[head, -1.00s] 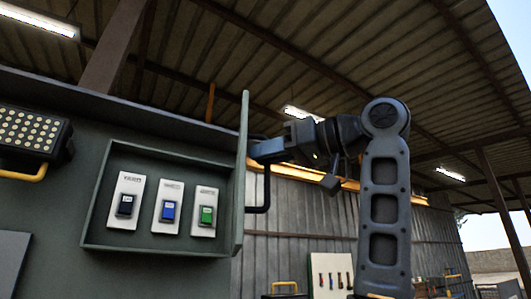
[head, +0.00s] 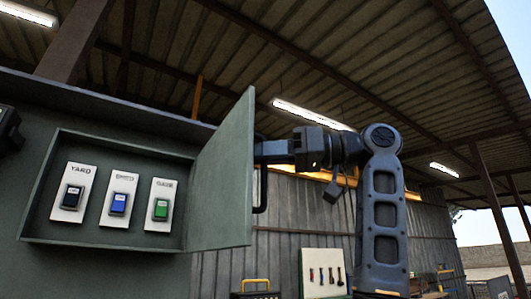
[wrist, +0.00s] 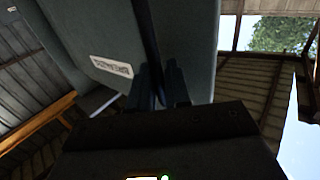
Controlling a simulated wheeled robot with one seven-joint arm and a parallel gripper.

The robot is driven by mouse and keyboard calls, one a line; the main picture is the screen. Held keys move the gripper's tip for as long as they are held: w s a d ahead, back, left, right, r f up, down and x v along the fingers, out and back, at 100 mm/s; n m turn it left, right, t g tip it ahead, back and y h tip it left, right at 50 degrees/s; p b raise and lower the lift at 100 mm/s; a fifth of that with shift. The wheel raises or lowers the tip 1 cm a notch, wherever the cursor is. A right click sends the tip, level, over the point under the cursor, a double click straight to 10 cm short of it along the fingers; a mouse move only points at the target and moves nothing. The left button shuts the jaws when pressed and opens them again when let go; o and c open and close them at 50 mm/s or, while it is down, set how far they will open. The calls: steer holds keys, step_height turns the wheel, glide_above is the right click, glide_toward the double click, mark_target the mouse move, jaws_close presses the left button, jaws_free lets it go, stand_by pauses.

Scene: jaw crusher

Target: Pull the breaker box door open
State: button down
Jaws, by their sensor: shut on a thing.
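The breaker box (head: 110,241) is a grey-green open-front box on a wall at left in the head view. Its door (head: 225,175) is swung out on the box's right side, with its inner face showing. A dark bar handle (head: 263,190) is on the door's outer side, partly hidden behind the door edge. My gripper (head: 262,152) reaches in from the right and is shut on the handle near its upper part. In the wrist view the fingers (wrist: 160,88) close around the dark handle bar, beside the door's outer face (wrist: 90,30) with a white label (wrist: 111,67).
Inside the box are a black switch (head: 72,197), a blue switch (head: 118,204) and a green switch (head: 161,209) on white plates. A tool board (head: 324,272) stands behind, below my arm. The space right of the door holds my arm, with a corrugated wall behind.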

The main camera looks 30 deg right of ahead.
steer(key=shift+r, duration=0.1)
steer(key=c, duration=1.3)
jaws_free()
steer(key=shift+w, duration=0.1)
steer(key=shift+b+v, duration=1.2)
steer(key=shift+v, duration=2.65)
